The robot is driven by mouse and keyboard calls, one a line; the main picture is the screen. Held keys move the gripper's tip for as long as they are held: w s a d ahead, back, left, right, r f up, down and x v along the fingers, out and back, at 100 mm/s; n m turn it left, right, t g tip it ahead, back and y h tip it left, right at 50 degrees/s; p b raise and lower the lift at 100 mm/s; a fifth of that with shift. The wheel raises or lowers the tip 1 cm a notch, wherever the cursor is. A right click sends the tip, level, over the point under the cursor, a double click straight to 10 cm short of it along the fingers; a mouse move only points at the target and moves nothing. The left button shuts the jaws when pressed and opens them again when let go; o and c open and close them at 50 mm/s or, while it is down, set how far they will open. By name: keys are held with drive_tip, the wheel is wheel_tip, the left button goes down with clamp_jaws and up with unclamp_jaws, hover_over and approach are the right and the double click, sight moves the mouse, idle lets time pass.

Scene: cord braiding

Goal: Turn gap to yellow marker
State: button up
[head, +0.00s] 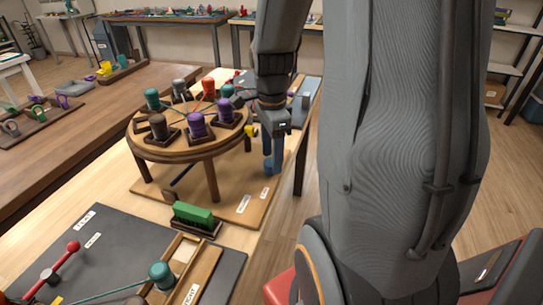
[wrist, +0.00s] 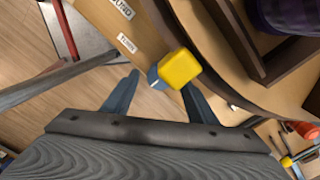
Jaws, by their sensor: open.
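The round wooden braiding disc (head: 188,152) stands on legs over a board in the head view. A yellow block (head: 249,131) shows at the disc's right edge. It appears large in the wrist view (wrist: 180,68), just beyond my fingertips and nearer the right finger. My gripper (wrist: 157,88) is open, with its blue fingers apart and nothing held between them. I cannot tell which space on the disc is the gap.
A green block in a dark holder (head: 194,217) stands in front of the disc. A dark mat (head: 130,262) with a red-knobbed lever (head: 72,247) and a teal bobbin (head: 161,273) lies nearer. A long wooden table (head: 110,110) runs along the left.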

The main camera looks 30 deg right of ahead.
drive_tip(key=shift+f, duration=0.4)
drive_tip(key=c, duration=1.1)
drive_tip(key=shift+o, duration=0.2)
drive_tip(key=shift+r+n+p, duration=0.1)
drive_tip(key=shift+n+p, duration=0.3)
drive_tip(key=shift+n, duration=0.4)
drive_tip(key=o, duration=1.1)
drive_tip(key=shift+c, duration=0.2)
